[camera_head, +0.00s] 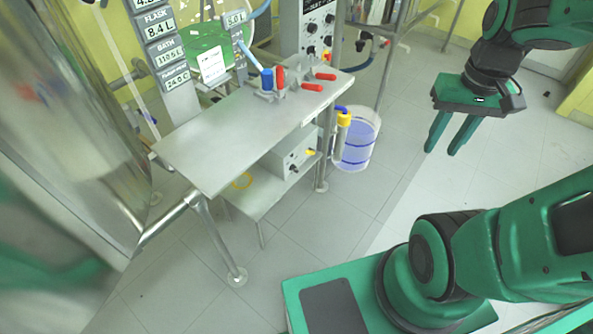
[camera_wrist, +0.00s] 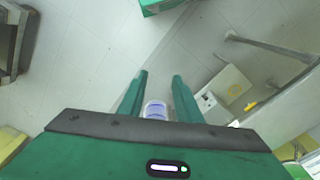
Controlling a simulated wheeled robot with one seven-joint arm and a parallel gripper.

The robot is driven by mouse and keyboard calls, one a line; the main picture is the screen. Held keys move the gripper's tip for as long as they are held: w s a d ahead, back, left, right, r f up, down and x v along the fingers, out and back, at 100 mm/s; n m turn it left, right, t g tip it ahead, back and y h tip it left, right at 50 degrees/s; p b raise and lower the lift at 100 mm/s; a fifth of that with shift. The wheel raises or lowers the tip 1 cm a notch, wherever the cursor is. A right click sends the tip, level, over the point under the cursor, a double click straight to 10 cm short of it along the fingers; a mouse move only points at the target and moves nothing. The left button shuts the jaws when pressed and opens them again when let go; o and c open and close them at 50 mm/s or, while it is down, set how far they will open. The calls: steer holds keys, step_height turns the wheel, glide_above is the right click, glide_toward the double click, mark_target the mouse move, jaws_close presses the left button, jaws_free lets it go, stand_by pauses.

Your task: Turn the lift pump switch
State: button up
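My gripper (camera_head: 450,137) hangs at the upper right in the head view, fingers down, open and empty. In the wrist view its two fingers (camera_wrist: 160,92) are apart with nothing between them. No label is readable, so I cannot tell which knob is the lift pump switch. My gripper is well apart from the box.
A panel with knobs (camera_head: 315,25) stands behind. The floor (camera_head: 400,190) between bucket and arm is clear.

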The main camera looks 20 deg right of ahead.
steer(key=w+f+n+t, duration=0.15)
steer(key=w+f, duration=0.25)
steer(key=w, duration=0.5)
steer(key=w+f+n+t, duration=0.1)
steer(key=w+f+n, duration=0.25)
steer(key=w, duration=0.55)
steer(key=n+t+y, duration=0.3)
steer(key=n+t, duration=0.3)
steer(key=n, duration=0.3)
glide_above(296, 169)
steer(key=s+d, duration=0.3)
steer(key=s, duration=0.5)
step_height(296, 169, down, 41)
steer(key=x, duration=1)
steer(key=shift+w+a+f, duration=0.2)
steer(key=shift+a, duration=0.05)
steer(key=shift+c, duration=0.3)
